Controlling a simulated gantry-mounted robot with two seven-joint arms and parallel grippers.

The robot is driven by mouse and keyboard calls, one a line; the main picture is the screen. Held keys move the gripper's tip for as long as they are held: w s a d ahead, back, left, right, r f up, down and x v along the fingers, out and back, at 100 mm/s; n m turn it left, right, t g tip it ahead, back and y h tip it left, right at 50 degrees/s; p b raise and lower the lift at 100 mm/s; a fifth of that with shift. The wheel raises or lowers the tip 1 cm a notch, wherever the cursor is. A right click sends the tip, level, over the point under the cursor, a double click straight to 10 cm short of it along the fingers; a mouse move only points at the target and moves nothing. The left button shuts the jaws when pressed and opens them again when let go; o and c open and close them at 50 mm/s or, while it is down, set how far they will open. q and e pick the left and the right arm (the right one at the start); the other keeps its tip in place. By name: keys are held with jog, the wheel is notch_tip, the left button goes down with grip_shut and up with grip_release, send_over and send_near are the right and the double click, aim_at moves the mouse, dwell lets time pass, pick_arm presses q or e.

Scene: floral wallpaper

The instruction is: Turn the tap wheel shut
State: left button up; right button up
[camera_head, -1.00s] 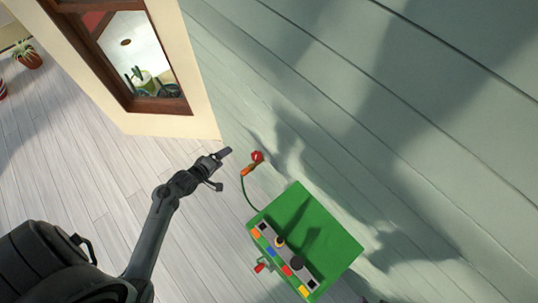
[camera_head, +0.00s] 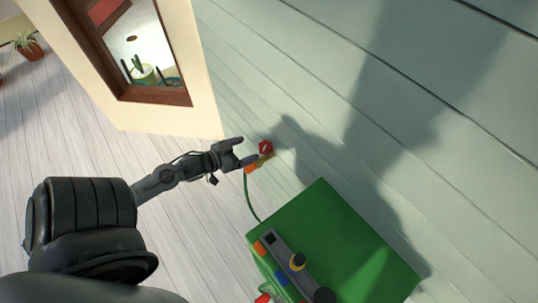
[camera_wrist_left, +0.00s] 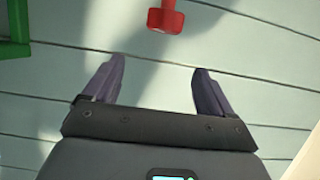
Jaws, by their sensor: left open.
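The red tap wheel (camera_head: 265,147) sits on a small tap with an orange hose end (camera_head: 251,168), by the grey-green plank wall. In the left wrist view the red wheel (camera_wrist_left: 165,18) shows at the top edge, beyond the fingertips and roughly between them, partly cut off by the frame. My left gripper (camera_head: 248,151) is open and empty, with its fingers pointing toward the wheel. In the left wrist view its two fingers (camera_wrist_left: 158,75) stand wide apart with only the wall between them. I cannot tell the exact gap to the wheel. My right gripper is not in view.
A green box (camera_head: 335,235) with coloured parts on its side stands below the tap, joined by a green hose (camera_head: 250,200). A cream wall with a brown-framed window (camera_head: 150,95) is at the upper left. The plank floor (camera_head: 90,150) is clear.

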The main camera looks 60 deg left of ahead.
aim_at(263, 146)
pick_arm(q)
jog(key=b+x, duration=0.2)
jog(key=x, duration=0.1)
jog(key=f+b+x, duration=0.1)
jog(key=x, duration=0.3)
jog(key=s+f+b+x, duration=0.1)
jog(key=b+x, duration=0.1)
jog(key=x, duration=0.1)
jog(key=shift+w+a+f+b, duration=0.1)
jog(key=shift+w+f+b, duration=0.2)
jog(key=shift+w+f, duration=0.1)
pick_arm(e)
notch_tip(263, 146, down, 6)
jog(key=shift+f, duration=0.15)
